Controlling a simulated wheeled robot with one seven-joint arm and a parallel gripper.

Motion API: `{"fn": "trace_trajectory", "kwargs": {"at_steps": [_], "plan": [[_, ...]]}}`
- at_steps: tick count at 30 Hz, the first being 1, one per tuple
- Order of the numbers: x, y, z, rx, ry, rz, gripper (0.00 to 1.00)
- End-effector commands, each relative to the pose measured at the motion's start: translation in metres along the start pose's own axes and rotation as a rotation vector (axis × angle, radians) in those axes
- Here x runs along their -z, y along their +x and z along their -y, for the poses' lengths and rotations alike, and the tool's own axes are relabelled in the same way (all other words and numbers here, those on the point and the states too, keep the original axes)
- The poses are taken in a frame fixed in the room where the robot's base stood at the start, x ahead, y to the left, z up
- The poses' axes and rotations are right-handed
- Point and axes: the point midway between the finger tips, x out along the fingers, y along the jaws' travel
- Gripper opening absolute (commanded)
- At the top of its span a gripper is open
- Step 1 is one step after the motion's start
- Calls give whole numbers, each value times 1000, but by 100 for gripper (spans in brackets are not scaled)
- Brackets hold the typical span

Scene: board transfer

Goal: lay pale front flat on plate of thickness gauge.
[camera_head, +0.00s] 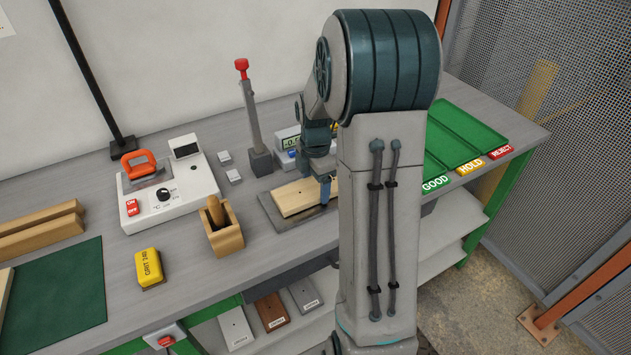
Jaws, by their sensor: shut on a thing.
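The pale front (293,199) is a light wooden board with a small dark hole. It is over the dark plate (270,213) of the thickness gauge, looking about level with it. I cannot tell whether it rests on the plate or is just above it. The gauge's display (293,142) stands behind, partly covered by my arm. My gripper (326,192) points down and is shut on the pale front near its right part. My arm hides the right end of the board and of the plate.
Left of the plate stand a wooden holder (226,240), a yellow grit block (149,268) and a white device with an orange handle (167,198). A red-topped lever (255,120) rises behind the plate. Green trays (470,130) lie right of my arm. Bench front is mostly clear.

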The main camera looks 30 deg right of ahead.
Motion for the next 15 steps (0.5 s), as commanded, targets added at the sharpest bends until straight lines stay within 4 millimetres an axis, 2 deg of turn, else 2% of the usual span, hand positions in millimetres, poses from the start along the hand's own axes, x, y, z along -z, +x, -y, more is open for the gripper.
{"fn": "trace_trajectory", "kwargs": {"at_steps": [7,8,10,11,15], "plan": [[0,4,0,0,0,0,44],[0,4,0,0,0,0,75],[0,3,0,0,0,0,95],[0,3,0,0,0,0,98],[0,3,0,0,0,0,98]]}}
